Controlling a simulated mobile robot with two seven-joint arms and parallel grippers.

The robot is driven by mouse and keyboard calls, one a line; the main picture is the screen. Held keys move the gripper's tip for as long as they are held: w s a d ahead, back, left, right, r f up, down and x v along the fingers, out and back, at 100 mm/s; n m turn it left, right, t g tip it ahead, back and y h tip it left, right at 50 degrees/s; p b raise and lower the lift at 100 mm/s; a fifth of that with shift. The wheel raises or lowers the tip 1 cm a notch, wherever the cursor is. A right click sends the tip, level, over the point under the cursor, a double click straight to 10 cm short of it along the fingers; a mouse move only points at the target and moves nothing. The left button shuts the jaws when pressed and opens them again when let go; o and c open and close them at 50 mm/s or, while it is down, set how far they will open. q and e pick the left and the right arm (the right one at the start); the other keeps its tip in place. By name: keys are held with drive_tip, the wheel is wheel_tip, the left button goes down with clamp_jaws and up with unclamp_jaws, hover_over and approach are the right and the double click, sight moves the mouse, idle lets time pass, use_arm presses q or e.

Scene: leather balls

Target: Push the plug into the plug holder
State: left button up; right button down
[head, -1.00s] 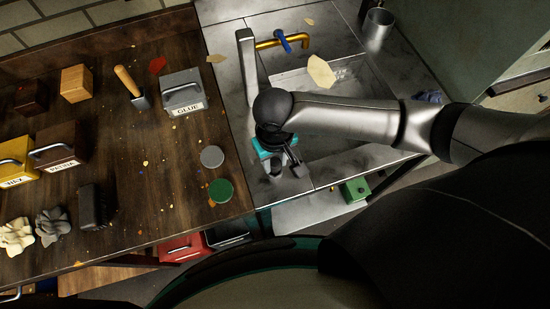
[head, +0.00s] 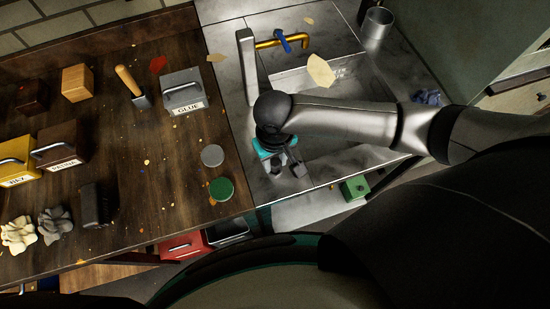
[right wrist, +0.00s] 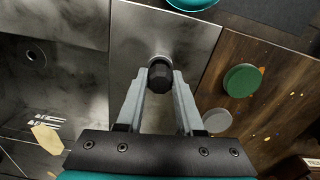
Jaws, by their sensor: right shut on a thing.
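The plug, a short black cylinder (right wrist: 160,76), is between the fingers of my right gripper (right wrist: 161,84) in the right wrist view. My right gripper is shut on it. A pale metal ring, which looks like the plug holder (right wrist: 157,60), shows just beyond the plug's far end on the steel counter. I cannot tell how deep the plug sits in it. In the head view my right gripper (head: 287,171) is low over the counter strip beside the sink, and the plug and holder are not clear there. My left gripper is not in view.
The sink (head: 335,72) with a brass tap (head: 272,42) lies behind my right arm. On the wooden bench at left, a green tin (head: 221,189) and a grey tin (head: 212,156) stand near the counter. The glue box (head: 182,90) stands farther back.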

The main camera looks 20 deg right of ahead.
sight(275, 163)
drive_tip(key=shift+f, duration=0.4)
drive_tip(key=shift+c, duration=2.3)
unclamp_jaws()
wheel_tip(275, 163, up, 15)
drive_tip(key=p, duration=0.3)
drive_tip(key=shift+r, duration=0.15)
